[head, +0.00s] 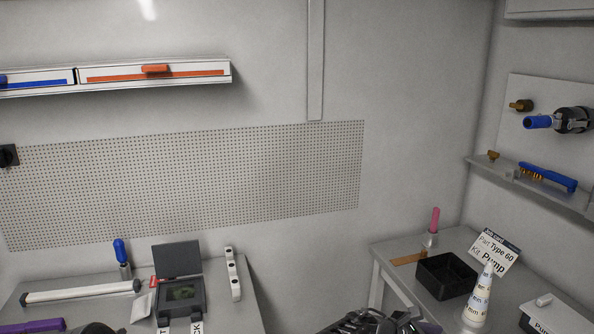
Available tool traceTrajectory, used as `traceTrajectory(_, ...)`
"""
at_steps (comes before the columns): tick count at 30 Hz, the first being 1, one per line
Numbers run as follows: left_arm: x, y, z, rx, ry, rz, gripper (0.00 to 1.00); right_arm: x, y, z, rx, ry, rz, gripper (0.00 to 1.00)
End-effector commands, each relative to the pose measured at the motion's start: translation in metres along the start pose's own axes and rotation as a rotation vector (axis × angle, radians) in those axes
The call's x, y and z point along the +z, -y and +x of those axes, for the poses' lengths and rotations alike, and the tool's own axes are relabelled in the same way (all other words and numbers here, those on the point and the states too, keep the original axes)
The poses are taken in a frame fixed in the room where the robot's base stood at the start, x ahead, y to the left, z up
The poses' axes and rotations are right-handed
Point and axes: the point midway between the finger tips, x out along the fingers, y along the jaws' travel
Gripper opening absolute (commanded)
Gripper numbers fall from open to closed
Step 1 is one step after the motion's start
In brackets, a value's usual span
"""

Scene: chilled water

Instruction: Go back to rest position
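Part of a dark grey mechanical assembly, which looks like my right gripper (380,323), shows at the bottom edge, right of centre, in the gap between the two tables. Its fingertips cannot be made out, so I cannot tell whether it is open or holds anything. A dark rounded shape (98,328) is cut off by the bottom edge at the left; I cannot tell what it is. My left gripper cannot be made out in the head view.
The left table (236,318) holds a dark open-lidded case (178,292), a blue-topped tool (120,254) and a white bar (82,291). The right table (450,242) holds a black bin (446,276), a white cone (478,303) and a "Pump" sign (494,250). A pegboard (200,185) hangs behind.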

Motion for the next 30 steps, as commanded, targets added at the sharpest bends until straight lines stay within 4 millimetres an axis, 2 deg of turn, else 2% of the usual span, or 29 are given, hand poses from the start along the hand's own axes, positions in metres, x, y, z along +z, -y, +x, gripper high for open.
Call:
traceTrajectory(5,0.0,-0.001,0.0,0.001,0.0,0.002,1.0,-0.03,0.016,0.018,-0.028,-0.072,0.033,0.41)
traceTrajectory(11,0.0,0.0,0.0,0.001,0.0,0.001,1.0,-0.084,0.045,0.041,-0.08,-0.2,0.106,0.41)
traceTrajectory(14,0.0,-0.001,0.0,0.001,0.0,0.001,1.0,-0.121,0.068,0.051,-0.125,-0.286,0.161,0.41)
traceTrajectory(17,0.0,-0.001,0.0,0.001,0.0,0.002,1.0,-0.168,0.097,0.058,-0.19,-0.397,0.247,0.41)
traceTrajectory(20,0.0,-0.001,0.0,0.001,0.0,0.001,1.0,-0.23,0.138,0.054,-0.297,-0.542,0.383,0.41)
traceTrajectory(21,0.0,-0.001,0.0,0.001,0.0,0.001,1.0,-0.258,0.156,0.046,-0.353,-0.609,0.454,0.41)
traceTrajectory(23,0.0,-0.001,0.0,0.001,0.0,0.001,1.0,-0.297,0.182,0.029,-0.452,-0.705,0.577,0.41)
traceTrajectory(25,0.0,-0.001,0.0,0.001,0.0,0.002,1.0,-0.339,0.21,-0.001,-0.587,-0.81,0.741,0.41)
traceTrajectory(27,0.0,-0.001,0.0,0.001,0.0,0.002,1.0,-0.372,0.231,-0.041,-0.745,-0.904,0.93,0.41)
traceTrajectory(29,0.0,-0.001,0.0,0.001,0.0,0.001,1.0,-0.391,0.242,-0.078,-0.893,-0.966,1.104,0.41)
traceTrajectory(30,0.0,-0.001,0.0,0.001,0.0,0.001,1.0,-0.399,0.246,-0.103,-0.993,-0.996,1.219,0.41)
